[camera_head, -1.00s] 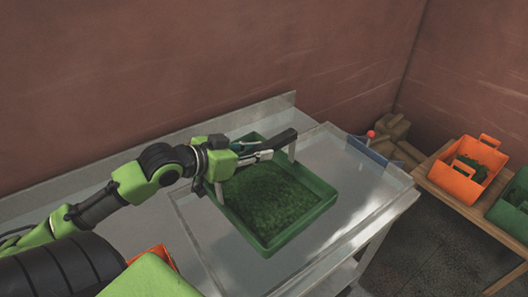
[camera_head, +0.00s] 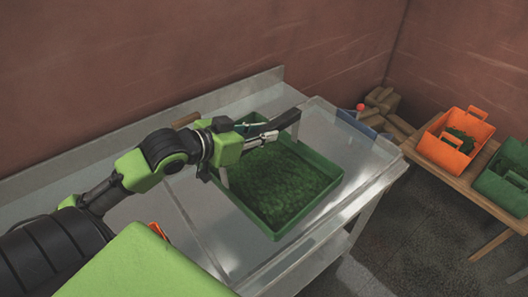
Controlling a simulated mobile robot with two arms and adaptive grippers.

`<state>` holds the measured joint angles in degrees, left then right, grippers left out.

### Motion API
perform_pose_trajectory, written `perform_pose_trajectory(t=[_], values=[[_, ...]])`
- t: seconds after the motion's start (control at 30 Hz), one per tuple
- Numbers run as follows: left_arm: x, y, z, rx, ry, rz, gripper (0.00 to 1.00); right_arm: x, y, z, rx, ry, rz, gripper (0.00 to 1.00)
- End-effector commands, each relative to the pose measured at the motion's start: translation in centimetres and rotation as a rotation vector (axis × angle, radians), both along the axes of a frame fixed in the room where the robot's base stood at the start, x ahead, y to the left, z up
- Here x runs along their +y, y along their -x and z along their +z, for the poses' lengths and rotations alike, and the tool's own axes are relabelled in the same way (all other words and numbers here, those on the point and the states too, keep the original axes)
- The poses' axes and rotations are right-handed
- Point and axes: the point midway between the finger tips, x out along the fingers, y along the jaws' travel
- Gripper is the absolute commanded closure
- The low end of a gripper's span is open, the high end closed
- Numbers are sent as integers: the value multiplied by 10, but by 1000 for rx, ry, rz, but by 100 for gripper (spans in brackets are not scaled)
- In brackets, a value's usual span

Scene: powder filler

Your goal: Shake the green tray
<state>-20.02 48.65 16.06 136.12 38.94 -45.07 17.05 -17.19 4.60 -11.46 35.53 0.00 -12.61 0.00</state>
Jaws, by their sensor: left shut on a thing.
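The green tray (camera_head: 325,196) lies on the metal table, its floor covered with green powder (camera_head: 285,185). My left gripper (camera_head: 262,157) reaches over the tray from the left. One finger is at the tray's left side and the other is near its far side. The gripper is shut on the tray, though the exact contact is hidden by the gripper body. My right gripper is not in view.
The metal table (camera_head: 355,150) has a raised back edge and free room right of the tray. A blue-edged item with a red-topped object (camera_head: 360,108) is at its far right. An orange bin (camera_head: 455,138) and a green bin (camera_head: 505,175) stand on a wooden bench. Brown walls close the back.

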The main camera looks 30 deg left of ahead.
Motion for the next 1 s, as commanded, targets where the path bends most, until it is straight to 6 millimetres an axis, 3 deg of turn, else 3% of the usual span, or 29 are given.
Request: perform_pose_trajectory(t=[0.27, 0.4, 0.53, 0.8, 1.0], values=[[38, 0, 0, 0, -5, 2, 100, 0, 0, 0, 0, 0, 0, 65], [46, -1, 2, -5, -1, 0, 100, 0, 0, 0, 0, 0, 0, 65], [37, -1, 3, -7, 1, -3, 100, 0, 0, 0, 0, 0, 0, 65], [1, -1, 3, -9, 1, -3, 100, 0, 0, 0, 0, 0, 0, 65], [1, 0, 1, -4, -3, 2, 100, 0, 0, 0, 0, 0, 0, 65]])
